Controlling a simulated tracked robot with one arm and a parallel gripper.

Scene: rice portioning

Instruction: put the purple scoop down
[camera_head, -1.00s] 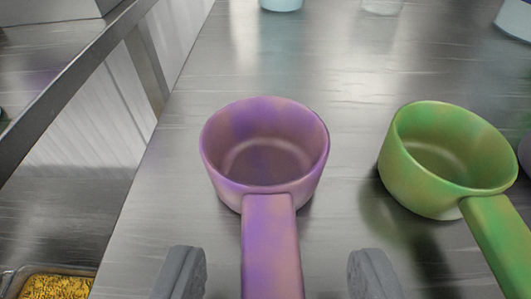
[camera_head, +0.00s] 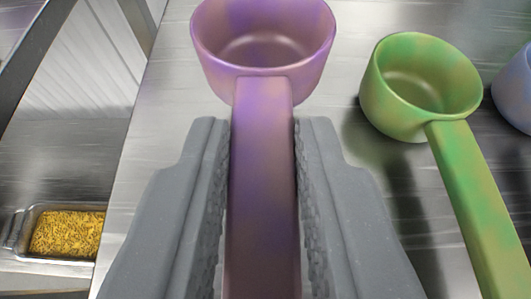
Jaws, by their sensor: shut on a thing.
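The purple scoop (camera_head: 263,75) is at the top middle of the view, its empty cup upright and its handle (camera_head: 264,180) running down towards me. My gripper (camera_head: 264,150) has its two grey fingers on both sides of that handle and is shut on it. The cup is over or on the metal counter; I cannot tell whether it touches the surface. The near end of the handle runs out of the picture.
A green scoop (camera_head: 422,90) stands close on the right, its handle slanting to the lower right. A blue item (camera_head: 515,90) is cut off at the right edge. A tray of yellow grain (camera_head: 66,233) sits lower left, past the counter's (camera_head: 175,110) left edge.

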